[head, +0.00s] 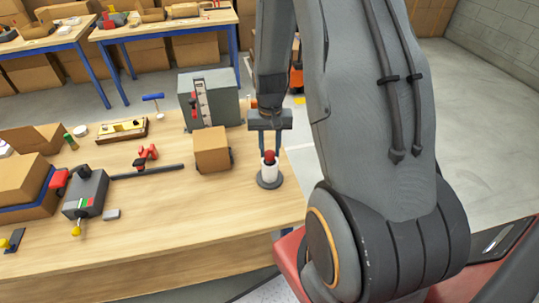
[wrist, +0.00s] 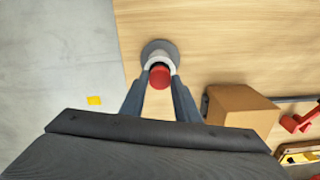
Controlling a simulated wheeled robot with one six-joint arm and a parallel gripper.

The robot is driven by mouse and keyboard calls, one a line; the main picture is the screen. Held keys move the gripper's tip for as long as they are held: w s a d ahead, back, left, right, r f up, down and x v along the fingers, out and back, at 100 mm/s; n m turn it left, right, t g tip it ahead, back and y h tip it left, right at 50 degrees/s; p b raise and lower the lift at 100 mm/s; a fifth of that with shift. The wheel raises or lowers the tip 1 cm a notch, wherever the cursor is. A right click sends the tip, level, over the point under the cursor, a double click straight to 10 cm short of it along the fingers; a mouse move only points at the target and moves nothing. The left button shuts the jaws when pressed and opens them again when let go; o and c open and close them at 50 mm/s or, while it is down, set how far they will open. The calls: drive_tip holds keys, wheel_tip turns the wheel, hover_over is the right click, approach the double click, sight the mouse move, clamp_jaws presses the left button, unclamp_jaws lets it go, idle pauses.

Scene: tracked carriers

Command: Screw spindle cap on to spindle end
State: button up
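The spindle (head: 269,171) is a short white upright post on a round dark grey base, near the right end of the wooden bench. The red spindle cap (head: 269,157) is at its top end; whether it is seated on the thread cannot be told. My gripper (head: 270,154) points down over the spindle, one finger on each side of the cap. In the wrist view the fingertips (wrist: 160,76) close in on both sides of the red cap (wrist: 159,77) and appear to touch it. The white spindle rim and grey base (wrist: 158,46) show just beyond it.
A cardboard box (head: 212,150) stands close to the left of the spindle. A grey cabinet (head: 209,98) stands behind it. A red clamp on a dark bar (head: 146,157) and a grey device (head: 86,195) lie farther left. The bench front near the spindle is clear.

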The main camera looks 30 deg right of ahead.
drive_tip(key=shift+c, duration=1.1)
drive_tip(key=m, duration=0.9)
drive_tip(key=shift+m, duration=0.4)
drive_tip(key=shift+m, duration=0.8)
drive_tip(key=m, duration=0.3)
drive_tip(key=shift+m, duration=0.4)
drive_tip(key=m, duration=0.4)
drive_tip(key=shift+m, duration=0.4)
